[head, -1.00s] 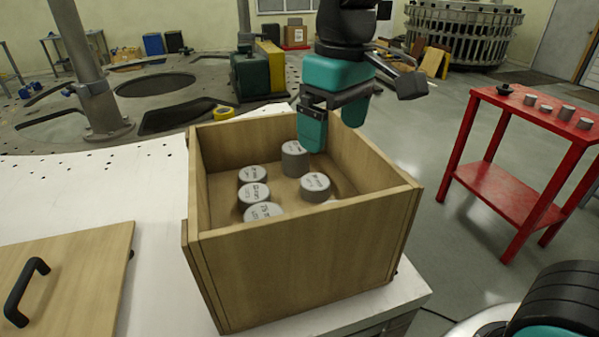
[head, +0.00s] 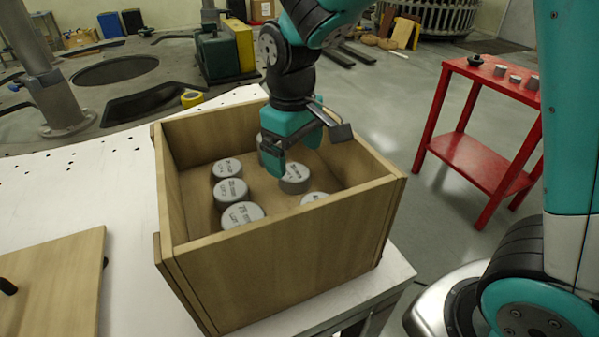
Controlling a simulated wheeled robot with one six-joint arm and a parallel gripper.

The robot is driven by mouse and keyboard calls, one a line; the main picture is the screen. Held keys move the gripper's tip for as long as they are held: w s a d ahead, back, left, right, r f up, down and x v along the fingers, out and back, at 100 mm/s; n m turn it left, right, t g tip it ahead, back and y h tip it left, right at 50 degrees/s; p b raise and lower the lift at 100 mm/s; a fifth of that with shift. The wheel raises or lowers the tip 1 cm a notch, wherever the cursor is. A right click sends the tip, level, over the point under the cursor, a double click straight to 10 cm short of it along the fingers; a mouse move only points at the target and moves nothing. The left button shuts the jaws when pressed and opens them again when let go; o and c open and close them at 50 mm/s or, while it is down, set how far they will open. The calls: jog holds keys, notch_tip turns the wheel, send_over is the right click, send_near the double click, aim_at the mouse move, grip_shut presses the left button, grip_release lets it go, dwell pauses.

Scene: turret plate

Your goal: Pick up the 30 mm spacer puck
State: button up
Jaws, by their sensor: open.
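Several grey spacer pucks stand in an open wooden box. Three form a row on the left: a rear one (head: 227,168), a middle one (head: 231,192) and a front one (head: 243,216) whose label seems to read 75 mm. Another puck (head: 295,179) is at the middle right, and one (head: 314,198) is partly hidden by the front wall. A taller puck (head: 262,151) at the back is mostly hidden by my gripper. I cannot tell which one is the 30 mm puck. My gripper (head: 291,154) is open, pointing down inside the box, above or behind the middle-right puck; contact is unclear.
The box walls (head: 275,262) stand around the pucks on a white table (head: 128,180). A wooden lid (head: 55,285) with a black handle lies at left. A red table (head: 480,165) with small grey parts is at right.

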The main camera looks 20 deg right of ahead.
aim_at(296, 172)
notch_tip(296, 172, down, 5)
jog(key=shift+d+f+p, duration=0.1)
jog(key=shift+p, duration=0.65)
jog(key=c, duration=1.1)
